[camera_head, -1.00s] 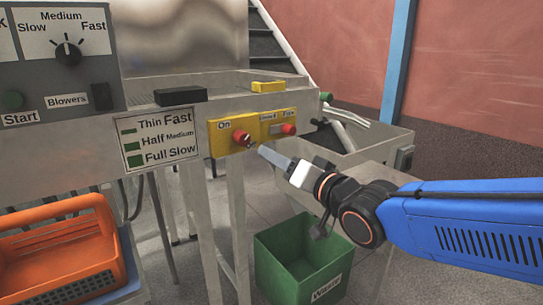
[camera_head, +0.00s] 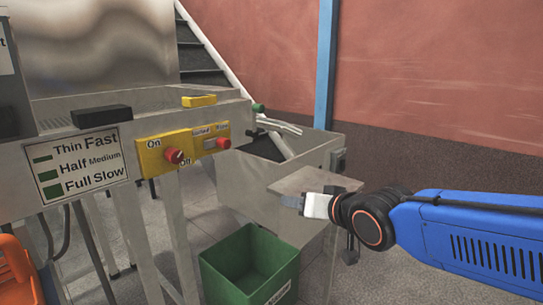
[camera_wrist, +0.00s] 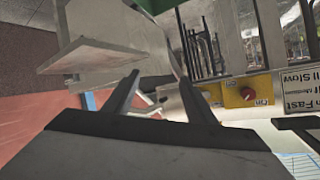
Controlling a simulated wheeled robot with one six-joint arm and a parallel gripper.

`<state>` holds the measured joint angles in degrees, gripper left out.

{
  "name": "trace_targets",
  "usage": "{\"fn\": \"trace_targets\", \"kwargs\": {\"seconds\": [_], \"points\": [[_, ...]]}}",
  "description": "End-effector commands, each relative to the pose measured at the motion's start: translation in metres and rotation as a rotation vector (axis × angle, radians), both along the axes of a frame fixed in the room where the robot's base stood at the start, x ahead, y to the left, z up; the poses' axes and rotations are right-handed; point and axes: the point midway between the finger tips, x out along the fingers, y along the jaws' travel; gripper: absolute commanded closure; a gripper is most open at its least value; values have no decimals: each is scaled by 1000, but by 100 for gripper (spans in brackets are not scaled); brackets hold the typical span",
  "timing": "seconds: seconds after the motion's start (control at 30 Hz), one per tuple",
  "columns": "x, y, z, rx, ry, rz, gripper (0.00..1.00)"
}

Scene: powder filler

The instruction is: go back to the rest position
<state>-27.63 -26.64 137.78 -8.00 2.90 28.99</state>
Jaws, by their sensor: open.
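My gripper (camera_head: 291,202) is at the end of my blue arm, in the middle right of the head view, in front of a grey metal plate. In the wrist view my gripper (camera_wrist: 160,95) shows two dark fingers spread apart with nothing between them. The yellow switch panel (camera_head: 205,134) with red knobs (camera_head: 175,156) is on the machine's front edge, left of my gripper and apart from it. The panel also shows in the wrist view (camera_wrist: 228,97).
A green waste bin (camera_head: 235,270) stands on the floor below and left of my gripper. The metal machine frame (camera_head: 75,105) fills the left. A blue post (camera_head: 325,60) and a red wall (camera_head: 430,75) are behind. An orange crate (camera_head: 15,270) is at lower left.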

Motion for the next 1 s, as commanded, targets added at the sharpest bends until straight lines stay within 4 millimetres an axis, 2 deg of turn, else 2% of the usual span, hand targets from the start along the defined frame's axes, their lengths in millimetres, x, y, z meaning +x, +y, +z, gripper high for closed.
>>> {"fn": "trace_targets", "kwargs": {"seconds": [0.03,0.2,0.27,0.4,0.5,0.6,0.73,0.83,1.0], "points": [[-6,-27,-9,-42,31,-38,49],[-41,-103,-47,-192,174,-127,49],[-58,-126,-59,-238,228,-149,49],[-105,-173,-88,-327,368,-187,49],[-141,-196,-106,-372,467,-198,49],[-172,-211,-119,-402,549,-198,49],[-199,-220,-130,-421,618,-191,49],[-208,-222,-133,-427,642,-187,49],[-210,-223,-134,-428,647,-184,49]]}}
